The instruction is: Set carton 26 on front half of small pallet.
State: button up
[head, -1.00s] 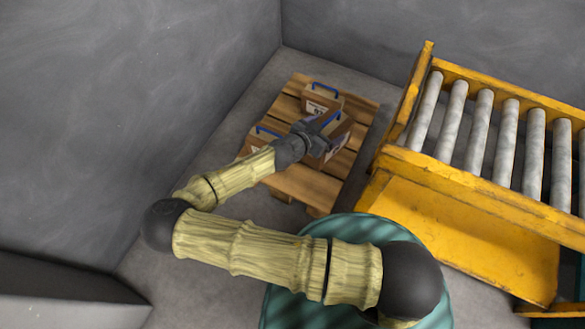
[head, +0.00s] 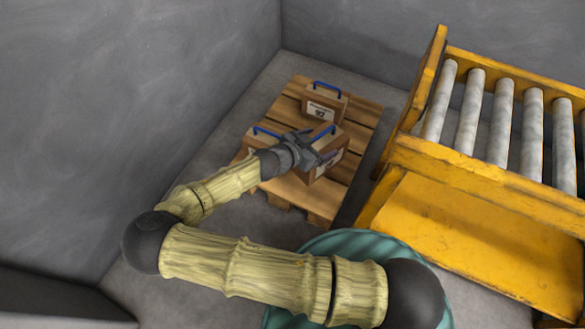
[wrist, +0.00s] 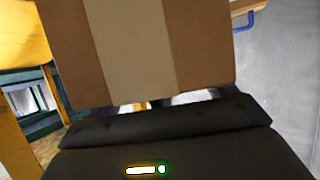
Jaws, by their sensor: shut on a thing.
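My gripper (head: 312,152) is shut on a brown carton (head: 328,166) with a blue handle, over the near right part of the small wooden pallet (head: 360,122). I cannot tell whether this carton touches the boards. Its label is on the right side and its number is unreadable. In the wrist view the held carton (wrist: 135,45) fills the top middle, with a pale tape stripe; the fingertips are hidden. A second carton (head: 322,106) with a blue handle and a white label stands at the pallet's far end. A third carton (head: 252,141) at the left is partly hidden by my gripper.
A yellow roller conveyor (head: 470,190) stands close to the right of the pallet. Grey walls (head: 150,90) enclose the left and back. Bare boards show at the pallet's near end (head: 295,195) and right edge.

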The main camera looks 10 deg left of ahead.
jog(key=shift+r, duration=0.1)
jog(key=shift+f+b, duration=1.95)
jog(key=shift+f, duration=1.2)
jog(key=shift+f+b, duration=1.25)
jog(key=shift+f, duration=0.65)
jog(key=o, duration=1.9)
